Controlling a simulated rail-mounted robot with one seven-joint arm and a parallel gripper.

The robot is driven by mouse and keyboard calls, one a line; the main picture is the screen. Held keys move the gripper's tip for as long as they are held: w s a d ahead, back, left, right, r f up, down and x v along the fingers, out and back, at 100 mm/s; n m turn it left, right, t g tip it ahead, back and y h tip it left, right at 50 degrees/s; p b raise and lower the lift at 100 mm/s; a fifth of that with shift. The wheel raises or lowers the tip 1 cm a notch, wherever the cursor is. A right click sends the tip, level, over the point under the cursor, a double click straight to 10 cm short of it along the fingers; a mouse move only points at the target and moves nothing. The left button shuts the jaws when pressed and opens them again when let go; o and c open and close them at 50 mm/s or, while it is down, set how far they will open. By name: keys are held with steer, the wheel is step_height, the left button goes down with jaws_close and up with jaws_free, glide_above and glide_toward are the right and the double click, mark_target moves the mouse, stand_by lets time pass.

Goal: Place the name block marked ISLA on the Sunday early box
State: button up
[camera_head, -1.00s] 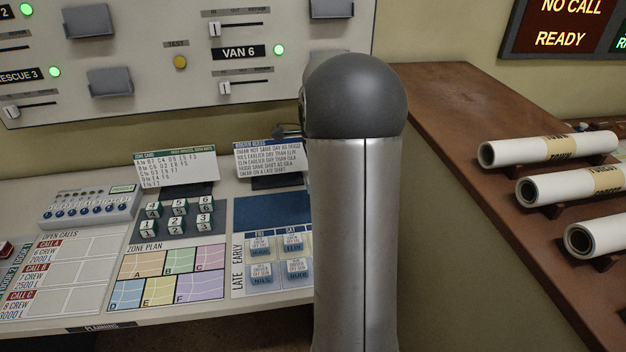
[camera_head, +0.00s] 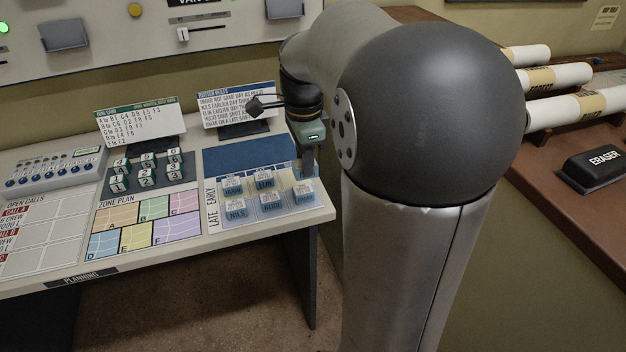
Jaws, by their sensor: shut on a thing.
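The roster board (camera_head: 212,222) lies at the right end of the desk, with rows marked EARLY and LATE. Two name blocks, a left one (camera_head: 233,185) and a middle one (camera_head: 265,180), sit in the early row. Three sit in the late row: one seemingly reading NILS (camera_head: 236,208), a middle one (camera_head: 270,201) and a right one (camera_head: 303,193). My gripper (camera_head: 305,168) points down over the right end of the early row. It is shut on a block that is mostly hidden by the fingers; its name is not readable. I cannot tell whether it touches the board.
A roster rules card (camera_head: 238,104) stands behind the board. Numbered blocks (camera_head: 147,170) and the zone plan (camera_head: 145,222) lie to the left. The desk's right edge is close to my gripper. A brown counter with paper rolls (camera_head: 560,77) and an eraser (camera_head: 601,168) is at right.

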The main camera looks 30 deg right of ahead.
steer(key=w+d+f, duration=0.1)
steer(key=w+f, duration=0.1)
steer(key=w, duration=0.2)
steer(key=w+d+f+p, duration=0.1)
steer(key=w+f, duration=0.2)
steer(key=w+d+f+p, duration=0.1)
steer(key=w+f, duration=0.2)
steer(key=w, duration=0.1)
steer(key=shift+w+d, duration=0.2)
steer(key=shift+w, duration=0.15)
steer(key=shift+w+d+f, duration=0.15)
steer(key=shift+w+f, duration=0.35)
steer(key=shift+f, duration=1.7)
steer(key=shift+f, duration=0.1)
steer(key=shift+f, duration=0.15)
steer(key=o, duration=1)
steer(key=shift+c, duration=0.2)
